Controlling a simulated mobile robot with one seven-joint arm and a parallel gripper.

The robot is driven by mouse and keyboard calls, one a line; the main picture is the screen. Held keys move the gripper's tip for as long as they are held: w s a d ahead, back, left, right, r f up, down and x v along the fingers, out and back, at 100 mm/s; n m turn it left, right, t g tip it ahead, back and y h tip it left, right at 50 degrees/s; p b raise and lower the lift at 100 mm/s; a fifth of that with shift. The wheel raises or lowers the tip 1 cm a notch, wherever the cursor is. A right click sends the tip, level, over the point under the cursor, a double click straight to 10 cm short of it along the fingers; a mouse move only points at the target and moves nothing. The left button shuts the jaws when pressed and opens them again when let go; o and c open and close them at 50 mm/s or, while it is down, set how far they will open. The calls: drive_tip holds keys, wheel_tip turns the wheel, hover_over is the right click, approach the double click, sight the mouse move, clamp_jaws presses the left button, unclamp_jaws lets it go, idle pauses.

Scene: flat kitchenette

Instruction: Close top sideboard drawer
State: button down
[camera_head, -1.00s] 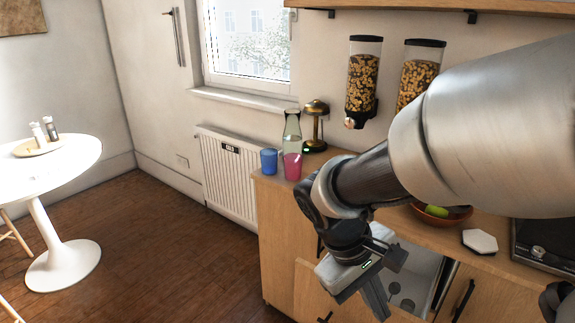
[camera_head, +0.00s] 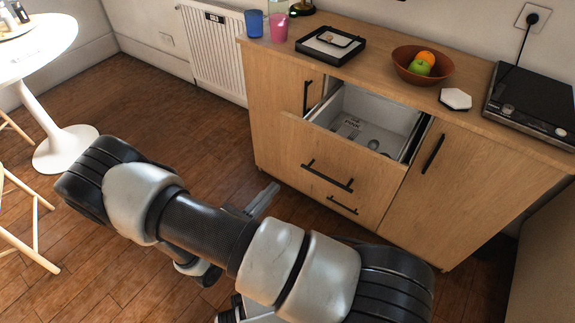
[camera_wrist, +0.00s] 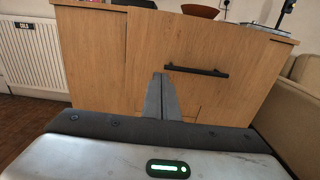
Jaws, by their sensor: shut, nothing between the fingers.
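The wooden sideboard (camera_head: 465,185) stands at the right in the head view. Its top drawer (camera_head: 340,160) is pulled out, showing a light grey inside with a few small items on its floor. A dark bar handle (camera_head: 327,177) is on the drawer front. My gripper (camera_head: 268,193) is low in front of the sideboard, left of the drawer, its fingers together and empty. In the wrist view, my gripper (camera_wrist: 160,82) points at a wooden front, with a dark handle (camera_wrist: 197,70) right of the fingertips. Whether the fingers touch the wood cannot be told.
On the sideboard top are a blue cup (camera_head: 253,23), a pink cup (camera_head: 279,27), a black tray (camera_head: 306,48), a fruit bowl (camera_head: 405,70) and a turntable (camera_head: 535,105). A white round table (camera_head: 45,40) stands left. Floor between is clear.

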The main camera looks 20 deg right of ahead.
sight(305, 153)
drive_tip(key=b+x, duration=0.2)
drive_tip(key=x, duration=1.1)
drive_tip(key=shift+w+d+f, duration=0.1)
drive_tip(key=shift+w+d, duration=0.15)
drive_tip(key=shift+d, duration=0.1)
drive_tip(key=shift+w, duration=0.1)
